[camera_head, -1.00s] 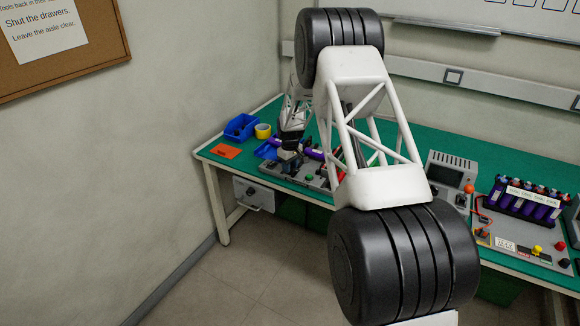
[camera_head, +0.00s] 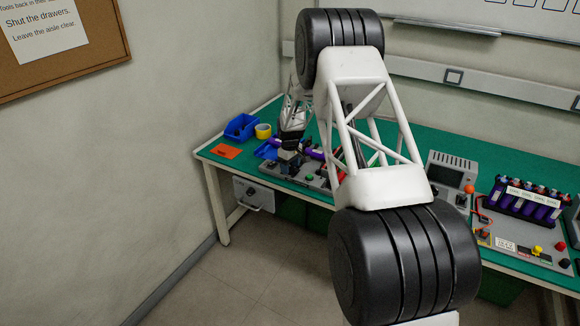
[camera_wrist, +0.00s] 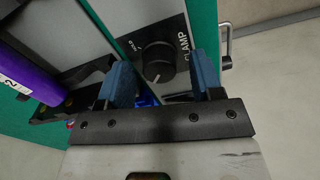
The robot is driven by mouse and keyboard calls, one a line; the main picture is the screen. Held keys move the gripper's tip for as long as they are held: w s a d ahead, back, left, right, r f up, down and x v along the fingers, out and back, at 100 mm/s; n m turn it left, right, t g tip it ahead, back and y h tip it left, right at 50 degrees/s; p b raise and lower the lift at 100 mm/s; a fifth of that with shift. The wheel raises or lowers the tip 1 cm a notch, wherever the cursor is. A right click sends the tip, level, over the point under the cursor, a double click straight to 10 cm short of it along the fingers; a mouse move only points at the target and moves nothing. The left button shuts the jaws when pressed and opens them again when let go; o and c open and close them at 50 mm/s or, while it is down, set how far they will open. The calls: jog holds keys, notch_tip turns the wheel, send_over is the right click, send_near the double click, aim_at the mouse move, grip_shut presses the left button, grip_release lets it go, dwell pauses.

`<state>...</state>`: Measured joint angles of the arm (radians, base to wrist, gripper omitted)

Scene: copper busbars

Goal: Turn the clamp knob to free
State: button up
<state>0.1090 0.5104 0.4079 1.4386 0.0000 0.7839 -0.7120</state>
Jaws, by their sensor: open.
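The clamp knob (camera_wrist: 157,62) is round and black with a white pointer line, on a dark plate lettered CLAMP (camera_wrist: 180,48). A smaller word, seemingly HOLD, is at the plate's upper left. The pointer line aims towards the bottom of the wrist view, away from that word. My gripper (camera_wrist: 162,70) is open, with one blue finger on each side of the knob in the picture. I cannot tell whether either finger touches it. In the head view my gripper (camera_head: 289,158) is small over the left part of the bench, and the knob cannot be made out.
A purple cylinder (camera_wrist: 28,75) lies close at left in the wrist view. A metal handle (camera_wrist: 226,45) is at right. On the green bench (camera_head: 400,165) are a blue bin (camera_head: 240,127), yellow tape (camera_head: 263,130), an orange card (camera_head: 226,151) and a grey instrument (camera_head: 450,172) farther right.

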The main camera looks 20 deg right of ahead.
jog(key=shift+r, duration=3.9)
jog(key=shift+s+r, duration=0.2)
jog(key=shift+r, duration=0.2)
jog(key=s+a+r+m+t, duration=0.1)
jog(key=s+a+r+m, duration=0.15)
jog(key=s+r, duration=1.05)
jog(key=s+a+r+m, duration=0.1)
jog(key=s+a+r, duration=0.3)
jog(key=s+r, duration=0.95)
jog(key=s+a+m, duration=0.1)
jog(key=s+m, duration=0.1)
jog(key=s, duration=1.6)
jog(key=s+a+f+m+t, duration=0.1)
jog(key=s+a, duration=0.1)
jog(key=s, duration=1.7)
jog(key=shift+a+f+m+t, duration=0.15)
jog(key=shift+m+t, duration=0.15)
jog(key=shift+m, duration=0.05)
